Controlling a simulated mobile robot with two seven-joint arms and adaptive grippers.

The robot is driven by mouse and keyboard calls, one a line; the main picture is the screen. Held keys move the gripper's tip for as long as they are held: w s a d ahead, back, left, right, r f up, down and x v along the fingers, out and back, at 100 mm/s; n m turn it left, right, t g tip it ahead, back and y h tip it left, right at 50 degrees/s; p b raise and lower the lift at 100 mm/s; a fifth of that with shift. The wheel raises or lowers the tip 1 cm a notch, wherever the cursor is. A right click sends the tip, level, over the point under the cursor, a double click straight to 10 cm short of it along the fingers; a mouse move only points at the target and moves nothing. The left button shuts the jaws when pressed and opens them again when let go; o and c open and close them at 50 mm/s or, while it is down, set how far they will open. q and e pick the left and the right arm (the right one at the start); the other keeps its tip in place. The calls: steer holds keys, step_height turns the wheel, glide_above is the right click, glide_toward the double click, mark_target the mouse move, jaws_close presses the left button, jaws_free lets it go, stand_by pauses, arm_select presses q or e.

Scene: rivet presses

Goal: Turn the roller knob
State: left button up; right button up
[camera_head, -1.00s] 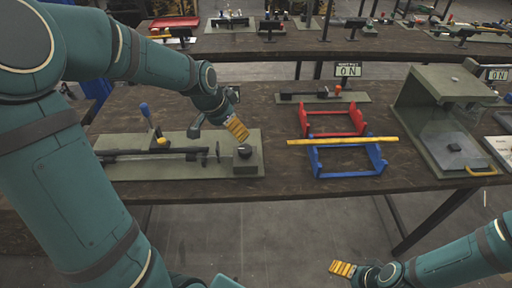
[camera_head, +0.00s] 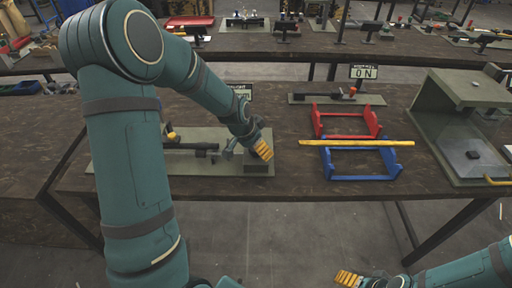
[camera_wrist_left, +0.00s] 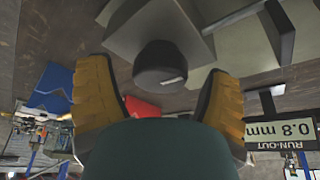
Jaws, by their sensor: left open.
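The roller knob (camera_wrist_left: 160,64) is a round black cap with a white mark, on a grey block (camera_wrist_left: 160,22) in the left wrist view. In the head view my left gripper hides the knob, and the block (camera_head: 258,168) shows below it. My left gripper (camera_head: 263,149) is open, its yellow fingers pointing down at the knob. In the left wrist view its fingers (camera_wrist_left: 158,85) lie on either side of the knob, apart from it in the picture; I cannot tell whether the tips reach around it. My right gripper (camera_head: 348,278) hangs low at the front; its opening is unclear.
The green base plate (camera_head: 225,168) carries a dark roller (camera_head: 190,147), partly behind my arm. A run-out sign (camera_wrist_left: 278,133) reads 0.8 mm. To the right stand red (camera_head: 345,122) and blue (camera_head: 360,165) cradles with a yellow bar (camera_head: 370,143), and a green box (camera_head: 465,110).

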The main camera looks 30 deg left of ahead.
arm_select(q)
steer(key=c, duration=1.2)
steer(key=shift+d+n, duration=0.1)
steer(key=shift+n, duration=0.3)
arm_select(e)
steer(key=shift+r, duration=0.2)
arm_select(q)
steer(key=shift+r+n+y+p, duration=0.15)
steer(key=shift+n+y+p, duration=0.25)
steer(key=shift+n+p, duration=0.5)
steer(key=n+y+p, duration=0.1)
steer(key=n+p, duration=0.2)
steer(key=n, duration=0.1)
steer(key=shift+y+p, duration=0.3)
steer(key=shift+n+y+p, duration=0.3)
steer(key=shift+n+p, duration=0.15)
steer(key=shift+n, duration=0.25)
arm_select(e)
step_height(320, 180, up, 6)
steer(key=w, duration=0.1)
steer(key=shift+w+d+t, duration=0.2)
steer(key=shift+w+t, duration=0.2)
arm_select(q)
steer(key=shift+f, duration=0.2)
steer(key=shift+s, duration=0.1)
